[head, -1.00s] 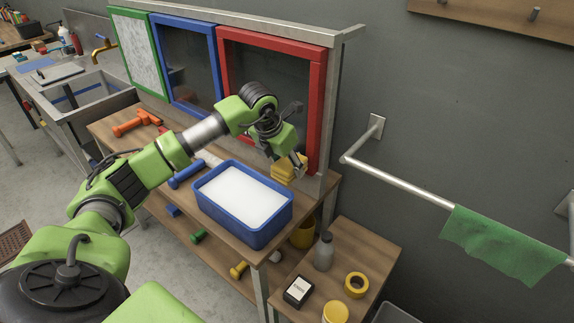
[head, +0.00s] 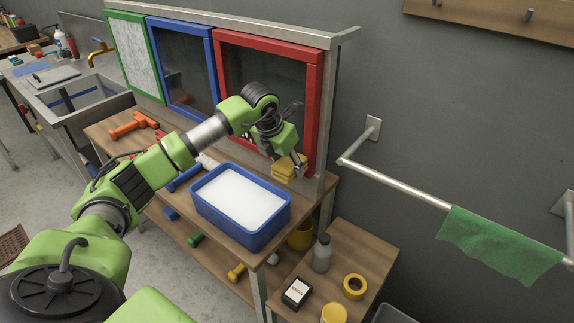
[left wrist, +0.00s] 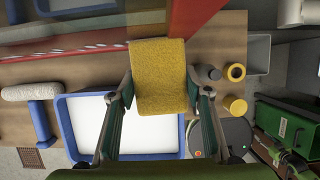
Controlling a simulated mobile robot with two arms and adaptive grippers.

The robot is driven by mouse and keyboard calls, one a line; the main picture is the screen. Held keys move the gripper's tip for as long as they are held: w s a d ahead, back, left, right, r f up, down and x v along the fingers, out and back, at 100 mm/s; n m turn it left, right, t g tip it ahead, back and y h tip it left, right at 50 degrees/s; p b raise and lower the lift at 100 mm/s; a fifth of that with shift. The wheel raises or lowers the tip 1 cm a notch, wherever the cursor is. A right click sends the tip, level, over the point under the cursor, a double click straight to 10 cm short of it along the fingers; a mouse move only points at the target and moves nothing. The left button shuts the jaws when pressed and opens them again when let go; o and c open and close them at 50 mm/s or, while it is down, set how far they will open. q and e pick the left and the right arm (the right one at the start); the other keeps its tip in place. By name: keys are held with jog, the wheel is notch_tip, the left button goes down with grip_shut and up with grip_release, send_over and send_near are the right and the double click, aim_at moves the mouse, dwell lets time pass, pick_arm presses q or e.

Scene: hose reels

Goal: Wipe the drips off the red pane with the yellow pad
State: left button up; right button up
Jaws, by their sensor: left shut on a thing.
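The red pane (head: 268,78) is a dark glass in a red frame, the rightmost of three framed panes standing at the back of the bench. I cannot make out drips on the glass. My left gripper (head: 290,163) is at the lower right of the red pane, shut on the yellow pad (head: 282,172). In the left wrist view the yellow pad (left wrist: 160,80) sits between the two fingers, its far end near the red frame (left wrist: 195,22). I cannot tell whether it touches. My right gripper is not in view.
A blue tub (head: 240,238) of white contents stands on the bench just in front of the pad. A lower side table holds a grey bottle (head: 321,253) and yellow tape (head: 354,287). A green cloth (head: 500,245) hangs on a wall rail at the right.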

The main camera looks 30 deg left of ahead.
pick_arm(q)
jog(key=shift+a, duration=0.15)
dwell(0.4)
jog(key=shift+w+a+b, duration=0.15)
jog(key=shift+a+b, duration=0.15)
jog(key=shift+a, duration=0.65)
jog(key=w+a, duration=0.1)
jog(key=a, duration=2.1)
jog(key=shift+w, duration=0.4)
dwell(0.5)
jog(key=shift+r, duration=0.1)
